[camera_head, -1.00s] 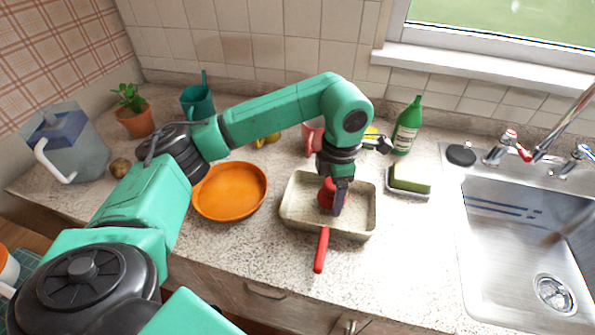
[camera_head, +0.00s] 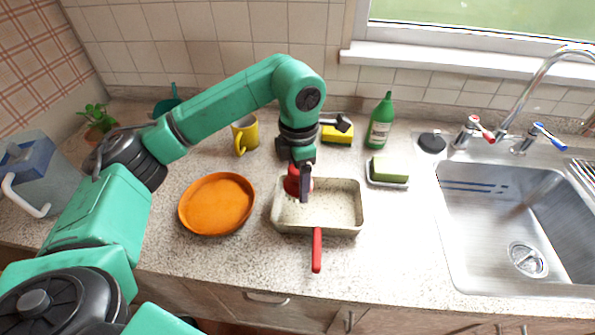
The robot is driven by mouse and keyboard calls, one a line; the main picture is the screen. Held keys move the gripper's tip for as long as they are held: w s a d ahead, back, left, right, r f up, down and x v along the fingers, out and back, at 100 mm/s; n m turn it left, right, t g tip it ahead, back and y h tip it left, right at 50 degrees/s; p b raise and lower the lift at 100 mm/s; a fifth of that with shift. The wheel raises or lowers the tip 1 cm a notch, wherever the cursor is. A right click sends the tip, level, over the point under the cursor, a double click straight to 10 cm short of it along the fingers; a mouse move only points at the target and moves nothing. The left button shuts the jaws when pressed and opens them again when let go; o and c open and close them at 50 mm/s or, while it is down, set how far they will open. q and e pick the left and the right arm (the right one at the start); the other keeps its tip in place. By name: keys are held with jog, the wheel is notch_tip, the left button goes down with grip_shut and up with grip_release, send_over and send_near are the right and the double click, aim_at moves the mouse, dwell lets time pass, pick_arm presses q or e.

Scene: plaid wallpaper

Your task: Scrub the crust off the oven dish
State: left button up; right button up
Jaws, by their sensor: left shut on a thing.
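The oven dish (camera_head: 345,205) is a cream rectangular pan with speckled brownish marks inside. It lies on the counter, and a red handle (camera_head: 317,250) points from its front edge toward me. My left gripper (camera_head: 304,192) points down over the left part of the dish. It is shut on a red scrubber (camera_head: 292,182), which is partly hidden by the fingers. The scrubber is at the dish's inner left side; I cannot tell whether it touches the bottom. My right gripper is not in view.
An orange round dish (camera_head: 217,204) lies to the left. A yellow mug (camera_head: 245,134), yellow sponge (camera_head: 338,134), green bottle (camera_head: 380,122) and green block in a tray (camera_head: 389,170) stand behind. The sink (camera_head: 500,220) is at the right. Counter right of the dish is clear.

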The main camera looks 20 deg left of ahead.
pick_arm(q)
notch_tip(320, 180, up, 3)
jog(key=shift+a+f+p, duration=0.15)
jog(key=shift+p, duration=0.6)
jog(key=shift+r, duration=0.5)
